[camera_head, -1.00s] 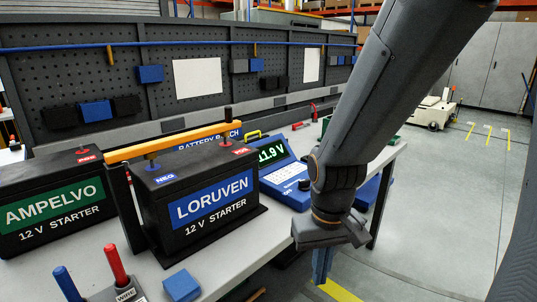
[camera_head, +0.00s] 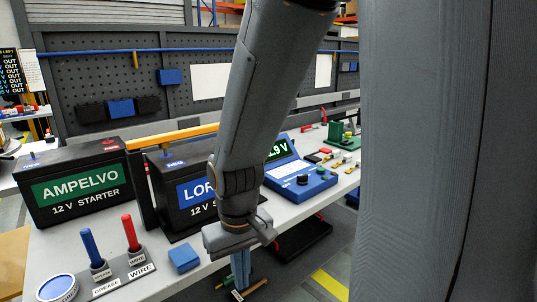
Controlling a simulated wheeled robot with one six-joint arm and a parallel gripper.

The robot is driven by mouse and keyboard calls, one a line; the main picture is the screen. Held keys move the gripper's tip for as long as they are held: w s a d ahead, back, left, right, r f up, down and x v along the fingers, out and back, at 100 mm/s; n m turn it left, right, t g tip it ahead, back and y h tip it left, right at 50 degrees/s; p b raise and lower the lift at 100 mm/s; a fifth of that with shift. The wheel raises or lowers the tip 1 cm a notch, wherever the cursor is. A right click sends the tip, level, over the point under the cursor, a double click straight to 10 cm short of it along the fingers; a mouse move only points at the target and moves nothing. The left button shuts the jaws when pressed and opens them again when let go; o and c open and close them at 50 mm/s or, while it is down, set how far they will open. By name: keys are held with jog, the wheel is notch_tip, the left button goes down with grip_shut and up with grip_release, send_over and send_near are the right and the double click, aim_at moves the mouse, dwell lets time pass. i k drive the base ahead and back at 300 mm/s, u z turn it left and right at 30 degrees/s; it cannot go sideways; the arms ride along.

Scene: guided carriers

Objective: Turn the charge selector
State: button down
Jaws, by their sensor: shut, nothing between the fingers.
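The blue charger (camera_head: 318,184) stands on the bench right of the LORUVEN battery. Its tilted screen (camera_head: 277,150) is partly covered by my arm; ".9 V" shows. A black round knob (camera_head: 302,180) sits on its front panel, with a white label area beside it; I cannot read the knob's setting. My gripper (camera_head: 240,272) points down in front of the bench edge, left of the charger and lower than it. Its fingers are together and empty, apart from the knob. My arm hides part of the LORUVEN battery (camera_head: 190,195).
The AMPELVO battery (camera_head: 82,185) stands at left, beside an orange bar (camera_head: 185,133). In front are a rack with blue and red handles (camera_head: 125,272), a blue block (camera_head: 184,259) and a round tin (camera_head: 57,288). Small parts and a green fixture (camera_head: 343,138) lie beyond the charger.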

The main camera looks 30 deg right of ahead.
aim_at(302, 179)
jog(key=k, duration=0.6)
jog(key=z, duration=0.75)
jog(key=i, duration=0.5)
jog(key=u, duration=0.55)
jog(key=k, duration=0.65)
jog(key=u, duration=0.55)
jog(key=i, duration=0.75)
jog(key=z, duration=1)
jog(key=i, duration=0.9)
jog(key=z, duration=0.95)
